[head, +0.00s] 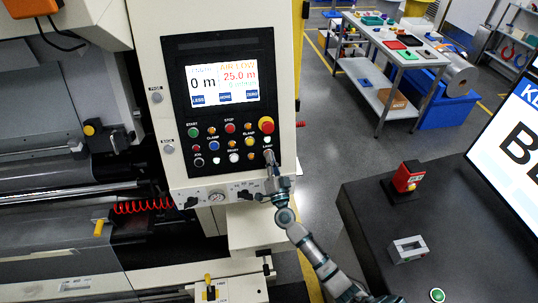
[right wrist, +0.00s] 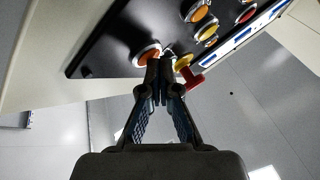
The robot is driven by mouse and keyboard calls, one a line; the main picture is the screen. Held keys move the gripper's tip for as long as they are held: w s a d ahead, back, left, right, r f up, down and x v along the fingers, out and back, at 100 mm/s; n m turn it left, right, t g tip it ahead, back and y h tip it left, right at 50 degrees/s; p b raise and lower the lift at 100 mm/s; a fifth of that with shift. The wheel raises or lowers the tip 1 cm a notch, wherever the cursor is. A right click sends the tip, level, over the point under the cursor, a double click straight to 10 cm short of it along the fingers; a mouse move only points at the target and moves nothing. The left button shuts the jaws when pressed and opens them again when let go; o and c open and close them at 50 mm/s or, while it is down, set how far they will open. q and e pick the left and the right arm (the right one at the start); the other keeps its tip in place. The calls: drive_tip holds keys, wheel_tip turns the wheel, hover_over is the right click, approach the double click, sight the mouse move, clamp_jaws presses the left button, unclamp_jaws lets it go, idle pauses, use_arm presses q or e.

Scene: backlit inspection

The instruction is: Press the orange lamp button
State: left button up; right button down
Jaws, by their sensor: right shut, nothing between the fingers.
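The orange lamp button (right wrist: 146,56), round with a pale ring, sits on the black control panel in the right wrist view. My right gripper (right wrist: 160,72) is shut and empty, its fingertips at the button's lower edge; I cannot tell whether they touch or press it. In the head view my right gripper (head: 270,160) reaches up to the panel's lower right corner, just below the LAMP label. It hides the button there. The black control panel (head: 180,105) stands upright on the cream machine. My left gripper is not in view.
Other buttons crowd the panel, including a large red one (head: 266,125) above the gripper. In the right wrist view a red part (right wrist: 190,78) stands close right of the fingertips. A dark desk (head: 365,200) with a red box (head: 407,176) lies at right.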

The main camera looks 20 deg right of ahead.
drive_tip(key=shift+s+a+r+p, duration=0.15)
drive_tip(key=shift+s+p, duration=0.2)
drive_tip(key=shift+p, duration=0.15)
drive_tip(key=s+p, duration=0.1)
drive_tip(key=s+a+r+p, duration=0.1)
drive_tip(key=s+p, duration=0.1)
drive_tip(key=s+r+p, duration=0.1)
drive_tip(key=s+p, duration=0.1)
drive_tip(key=shift+s+a+r, duration=0.1)
drive_tip(key=shift+s+a, duration=0.05)
drive_tip(key=shift+a, duration=0.05)
idle(0.3)
